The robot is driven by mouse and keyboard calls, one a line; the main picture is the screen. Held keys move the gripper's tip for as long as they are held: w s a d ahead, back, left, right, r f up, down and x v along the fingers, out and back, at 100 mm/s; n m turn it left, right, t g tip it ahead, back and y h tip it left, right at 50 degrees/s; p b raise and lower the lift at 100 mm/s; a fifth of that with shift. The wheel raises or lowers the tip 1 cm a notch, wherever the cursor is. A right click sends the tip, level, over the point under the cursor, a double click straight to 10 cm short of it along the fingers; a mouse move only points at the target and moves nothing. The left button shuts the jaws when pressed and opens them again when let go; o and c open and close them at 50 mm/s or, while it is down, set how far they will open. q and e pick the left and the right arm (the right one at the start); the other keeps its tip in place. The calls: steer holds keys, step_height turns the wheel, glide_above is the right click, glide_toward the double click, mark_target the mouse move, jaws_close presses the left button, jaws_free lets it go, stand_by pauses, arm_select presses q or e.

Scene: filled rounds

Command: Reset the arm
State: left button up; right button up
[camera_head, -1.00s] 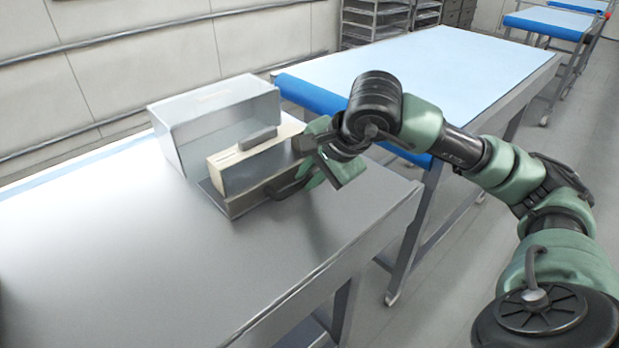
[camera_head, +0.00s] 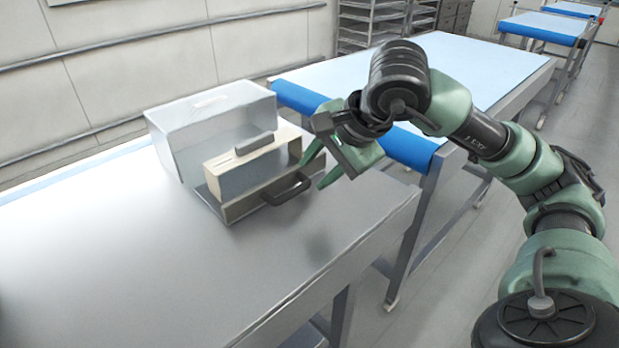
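My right arm comes in from the right. My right gripper (camera_head: 316,172) is in the air just right of the box's handle. Its two green fingers are spread apart and nothing shows between them. A pale metal box (camera_head: 172,133) stands on the grey table, with a drawer-like front part (camera_head: 222,208) that has a dark handle (camera_head: 288,190). A beige block (camera_head: 255,168) with a grey knob on top sits in that part. My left gripper is outside the view.
The grey metal table (camera_head: 130,265) is bare in front and to the left. A second table (camera_head: 470,65) with a light-blue top and blue roll edge stands behind my arm. Racks (camera_head: 375,20) stand at the back, and a rail runs along the wall.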

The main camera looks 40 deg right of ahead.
steer(key=shift+v, duration=0.95)
